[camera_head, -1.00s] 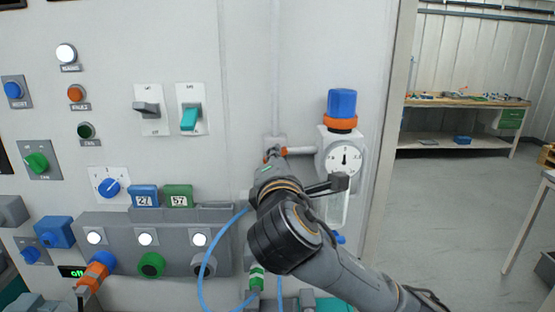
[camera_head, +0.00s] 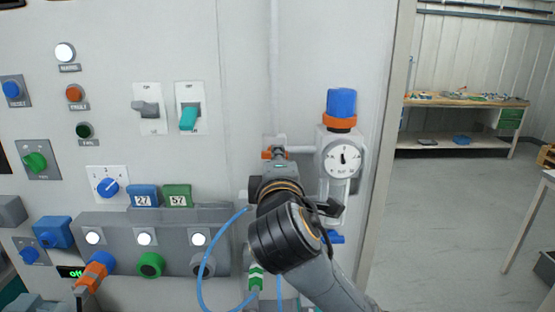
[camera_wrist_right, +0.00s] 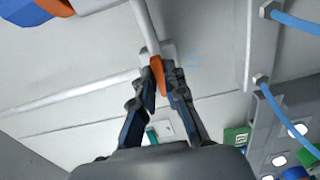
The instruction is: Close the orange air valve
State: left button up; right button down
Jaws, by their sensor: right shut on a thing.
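The orange air valve handle (camera_head: 273,153) sits on a pipe stub on the light grey panel, left of the round gauge. In the head view only its orange top shows, above my right gripper (camera_head: 274,172). In the right wrist view the orange handle (camera_wrist_right: 158,75) lies between the two dark fingers of the right gripper (camera_wrist_right: 163,84), which are shut on it. My own wrist hides the lower part of the valve in the head view.
The regulator with a blue knob (camera_head: 341,103) and white gauge (camera_head: 343,158) stands close right of my gripper. A blue hose (camera_head: 205,270) loops below left. Switches, including a teal lever (camera_head: 189,118), sit on the panel to the left. Open floor lies right.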

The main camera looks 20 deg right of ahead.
jog(key=shift+f, duration=0.1)
jog(key=c, duration=1.4)
grip_release()
jog(key=v, duration=1.2)
